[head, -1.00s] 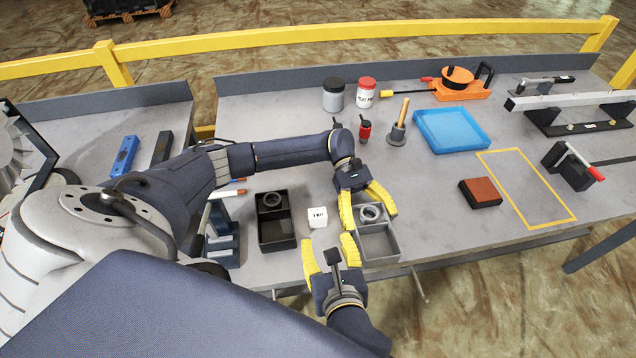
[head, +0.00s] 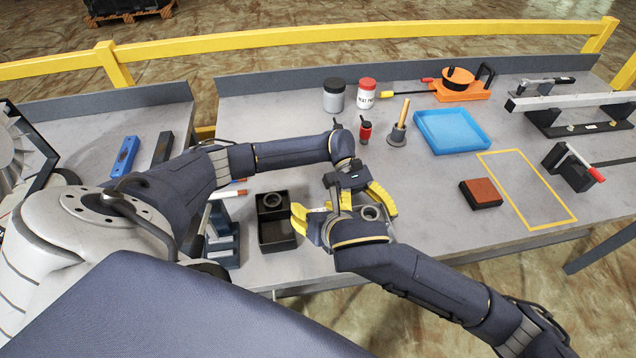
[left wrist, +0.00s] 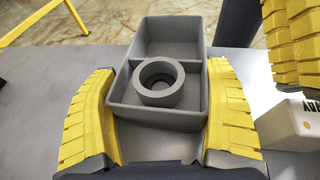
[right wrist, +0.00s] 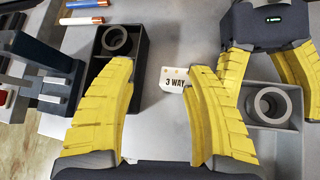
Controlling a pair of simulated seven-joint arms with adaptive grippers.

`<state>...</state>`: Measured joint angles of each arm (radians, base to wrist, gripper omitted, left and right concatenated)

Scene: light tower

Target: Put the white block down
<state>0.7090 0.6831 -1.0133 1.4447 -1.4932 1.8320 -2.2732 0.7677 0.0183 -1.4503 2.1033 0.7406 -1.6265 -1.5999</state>
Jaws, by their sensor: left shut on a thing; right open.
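The white block (right wrist: 174,80), marked "3 WAY", stands on the bench between a black tray and a grey tray. It shows partly at the right of the left wrist view (left wrist: 292,124) and is hidden in the head view. My right gripper (right wrist: 162,65) is open, with its fingers either side of the block in its wrist view; the right finger overlaps the block's edge. My left gripper (head: 364,199) is shut on the grey tray (left wrist: 203,45), its fingers along the side walls. A grey ring (left wrist: 160,84) lies in one compartment of that tray.
The black tray (head: 277,234) with a ring stands left of the grippers. A blue tray (head: 452,131), a brown-topped block (head: 481,194) and a yellow outlined area (head: 527,190) lie to the right. The two grippers are very close together.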

